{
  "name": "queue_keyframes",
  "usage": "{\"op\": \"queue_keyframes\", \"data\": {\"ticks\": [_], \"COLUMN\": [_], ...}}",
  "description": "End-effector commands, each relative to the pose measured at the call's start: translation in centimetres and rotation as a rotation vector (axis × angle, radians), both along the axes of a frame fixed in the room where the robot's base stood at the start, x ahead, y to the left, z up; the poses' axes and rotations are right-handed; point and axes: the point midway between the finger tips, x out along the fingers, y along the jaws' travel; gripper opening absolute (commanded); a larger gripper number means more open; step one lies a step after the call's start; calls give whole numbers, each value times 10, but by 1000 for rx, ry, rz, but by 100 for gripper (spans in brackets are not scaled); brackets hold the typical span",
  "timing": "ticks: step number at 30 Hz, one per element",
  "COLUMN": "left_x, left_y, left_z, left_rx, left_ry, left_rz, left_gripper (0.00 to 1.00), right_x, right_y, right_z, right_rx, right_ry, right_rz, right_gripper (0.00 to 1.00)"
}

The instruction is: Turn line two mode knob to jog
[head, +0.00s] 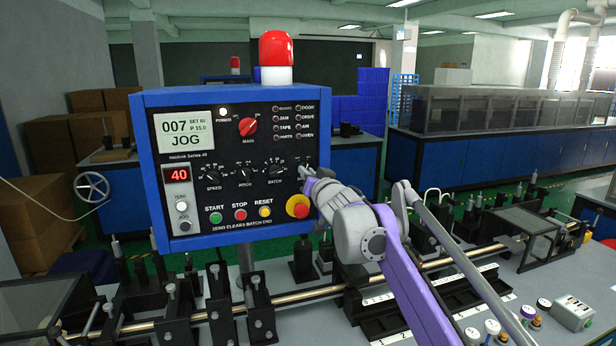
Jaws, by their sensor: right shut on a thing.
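The blue control box (326,108) stands in front of me, its black panel facing me. Its display (183,134) reads 007, SET 60, P 15.0 and JOG. A row of small black knobs runs across the panel: the speed knob (212,177), the pitch knob (244,175) and the batch knob (276,171). My right gripper (307,179) is at the right end of this row, shut on what appears to be the mode knob. The fingers hide that knob, its pointer and its label. No line number is legible. My left gripper is out of view.
Close to my right gripper is the red emergency stop button (298,206) on its yellow ring. Green start (216,218), red stop (240,214) and yellow reset (265,211) buttons sit left of it. A red main switch (248,127) is above. Machine rails run below the box.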

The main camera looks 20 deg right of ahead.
Motion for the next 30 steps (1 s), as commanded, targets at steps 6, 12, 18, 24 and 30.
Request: {"op": "queue_keyframes", "data": {"ticks": [6, 12, 18, 24, 30], "left_x": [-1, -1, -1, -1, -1], "left_y": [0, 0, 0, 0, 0], "left_z": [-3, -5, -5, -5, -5], "left_rx": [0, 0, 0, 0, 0], "left_ry": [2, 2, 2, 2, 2], "left_rz": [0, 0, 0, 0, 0], "left_gripper": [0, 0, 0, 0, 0], "right_x": [0, 0, 0, 0, 0], "right_y": [0, 0, 0, 0, 0], "right_z": [0, 0, 0, 0, 0], "right_rx": [129, 199, 227, 231, 231], "right_ry": [4, 7, 8, 8, 8], "right_rz": [0, 0, 0, 0, 0], "right_gripper": [0, 0, 0, 0, 18]}}
